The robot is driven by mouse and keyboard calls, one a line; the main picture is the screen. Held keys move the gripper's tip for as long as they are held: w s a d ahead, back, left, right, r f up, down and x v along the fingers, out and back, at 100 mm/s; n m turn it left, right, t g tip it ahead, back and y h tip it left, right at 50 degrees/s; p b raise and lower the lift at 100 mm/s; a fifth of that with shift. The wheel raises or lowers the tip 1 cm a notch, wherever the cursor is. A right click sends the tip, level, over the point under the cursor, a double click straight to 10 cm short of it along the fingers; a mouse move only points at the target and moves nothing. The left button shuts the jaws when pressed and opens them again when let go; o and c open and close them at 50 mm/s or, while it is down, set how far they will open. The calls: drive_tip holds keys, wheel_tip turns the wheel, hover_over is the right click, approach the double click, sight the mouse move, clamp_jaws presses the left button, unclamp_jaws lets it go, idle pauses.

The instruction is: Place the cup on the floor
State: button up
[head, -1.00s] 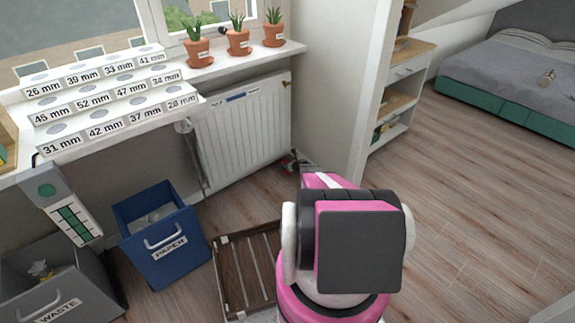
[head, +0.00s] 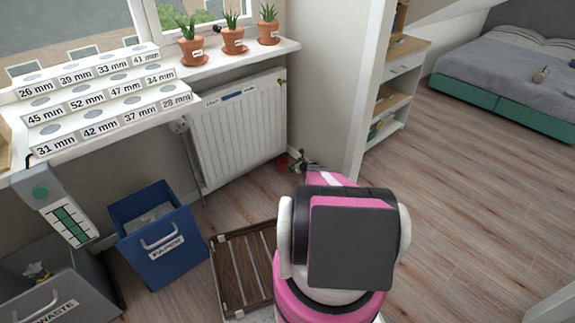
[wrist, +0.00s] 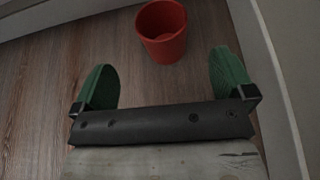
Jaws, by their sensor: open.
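A red cup (wrist: 162,31) stands upright on the wooden floor in the wrist view, beyond my fingertips and near the top edge. In the head view, a small patch of red (head: 284,162) shows by the wall below the radiator, beside my gripper (head: 303,161); it looks like the same cup, mostly hidden. In the wrist view my gripper (wrist: 166,80) is open, with its two green fingers wide apart. Nothing is between the fingers, and the cup is apart from them.
A white radiator (head: 236,128) and a wall corner stand close to my gripper. A wooden crate (head: 228,272), a blue paper bin (head: 160,262) and a grey waste bin (head: 85,285) stand at left. A shelf unit (head: 400,125) is behind the wall. Open floor lies at right.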

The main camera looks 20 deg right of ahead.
drive_tip(key=s+a+r+m+g+h, duration=0.1)
drive_tip(key=s+a+r+m+h, duration=0.25)
drive_tip(key=r+m, duration=0.45)
drive_tip(key=s+a+r+m+g+h, duration=0.15)
drive_tip(key=s+a+r+m, duration=0.25)
drive_tip(key=r+m, duration=0.5)
drive_tip(key=s+a+r+m+h, duration=0.3)
drive_tip(key=s+r+m+h, duration=0.15)
drive_tip(key=r, duration=0.65)
drive_tip(key=s+a+r+m+g+y, duration=0.1)
drive_tip(key=s+a+r+m+g, duration=0.2)
drive_tip(key=s, duration=0.7)
drive_tip(key=s+a+r+m+g+y, duration=0.2)
drive_tip(key=s+a+r+m, duration=0.6)
drive_tip(key=a, duration=0.4)
drive_tip(key=s+a+r+m+g+y, duration=0.2)
drive_tip(key=s+a+r+m+g, duration=0.3)
drive_tip(key=s, duration=0.8)
drive_tip(key=shift+a+r+m, duration=0.15)
drive_tip(key=shift+a+m, duration=1)
drive_tip(key=shift+m, duration=0.1)
